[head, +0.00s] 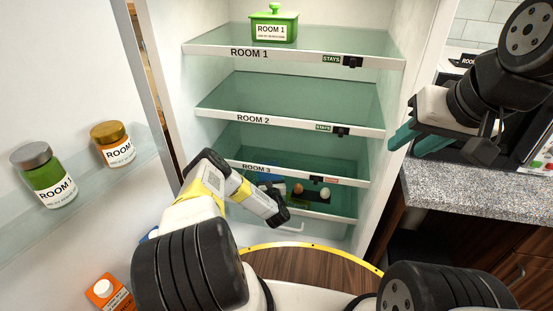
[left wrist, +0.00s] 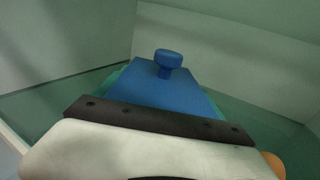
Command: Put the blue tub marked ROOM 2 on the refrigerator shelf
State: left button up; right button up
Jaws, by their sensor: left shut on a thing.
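A blue tub (left wrist: 165,92) with a round knob on its lid fills the middle of the left wrist view. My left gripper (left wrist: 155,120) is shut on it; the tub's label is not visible. In the head view my left arm reaches into the lower part of the refrigerator, and only a small patch of blue shows through the glass near the ROOM 3 shelf (head: 318,176). The ROOM 2 shelf (head: 290,97) is bare, with a STAYS tag on its front edge. My right gripper (head: 414,143) is open and empty beside the refrigerator's right wall.
A green ROOM 1 tub (head: 274,25) stands on the top shelf (head: 215,42). Eggs (head: 298,189) lie low in the refrigerator, right of my left arm. The open door holds a green jar (head: 45,177) and an orange jar (head: 113,146). A speckled counter (head: 465,195) is at right.

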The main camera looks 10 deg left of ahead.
pick_arm(q)
jog(key=shift+x, duration=0.9)
jog(key=shift+f, duration=0.7)
jog(key=shift+f, duration=0.1)
jog(key=o, duration=2.1)
jog(key=shift+s, duration=0.1)
jog(key=v, duration=1.2)
